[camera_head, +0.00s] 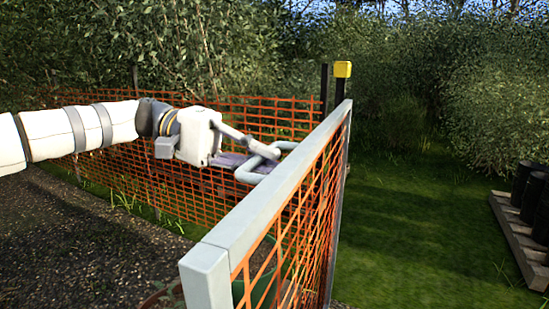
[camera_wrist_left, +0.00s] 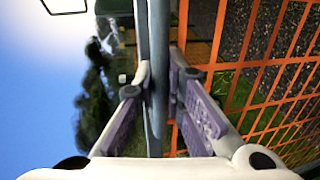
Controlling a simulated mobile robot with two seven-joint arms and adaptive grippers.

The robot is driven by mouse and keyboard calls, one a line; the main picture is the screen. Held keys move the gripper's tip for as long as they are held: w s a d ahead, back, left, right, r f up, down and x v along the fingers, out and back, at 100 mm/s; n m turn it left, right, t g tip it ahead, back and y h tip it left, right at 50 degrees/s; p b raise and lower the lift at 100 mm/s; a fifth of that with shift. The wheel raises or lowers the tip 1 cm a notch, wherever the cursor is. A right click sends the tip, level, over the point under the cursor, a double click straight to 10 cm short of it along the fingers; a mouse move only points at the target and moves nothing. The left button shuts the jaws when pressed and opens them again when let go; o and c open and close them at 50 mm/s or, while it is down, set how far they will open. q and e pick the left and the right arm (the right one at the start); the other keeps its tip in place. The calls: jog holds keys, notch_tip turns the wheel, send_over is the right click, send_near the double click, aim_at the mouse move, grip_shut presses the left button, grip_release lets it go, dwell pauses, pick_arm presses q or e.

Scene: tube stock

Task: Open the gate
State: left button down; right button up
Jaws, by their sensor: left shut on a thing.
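The gate (camera_head: 268,186) has a pale grey metal frame filled with orange mesh. In the head view it runs from the near centre back toward a dark post with a yellow cap (camera_head: 342,69). A grey looped handle (camera_head: 246,174) sticks out from its left side. My left gripper (camera_head: 262,157) reaches in from the left and is shut on the handle. The left wrist view shows the fingers (camera_wrist_left: 158,88) on both sides of a grey bar (camera_wrist_left: 157,40), with orange mesh at the right. My right gripper is not in view.
An orange mesh fence (camera_head: 110,172) runs behind my left arm, with bushes beyond. Open grass (camera_head: 420,240) lies right of the gate. A wooden pallet (camera_head: 516,240) with black drums (camera_head: 537,196) stands at the right edge. A green pot (camera_head: 262,285) shows through the gate mesh.

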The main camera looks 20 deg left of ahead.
pick_arm(q)
jog(key=shift+w+a+r, duration=0.1)
jog(key=shift+a+r, duration=0.1)
jog(key=shift+a, duration=0.15)
jog(key=c, duration=1.7)
grip_release()
jog(key=shift+o, duration=0.2)
jog(key=shift+f, duration=0.1)
jog(key=v, duration=1.2)
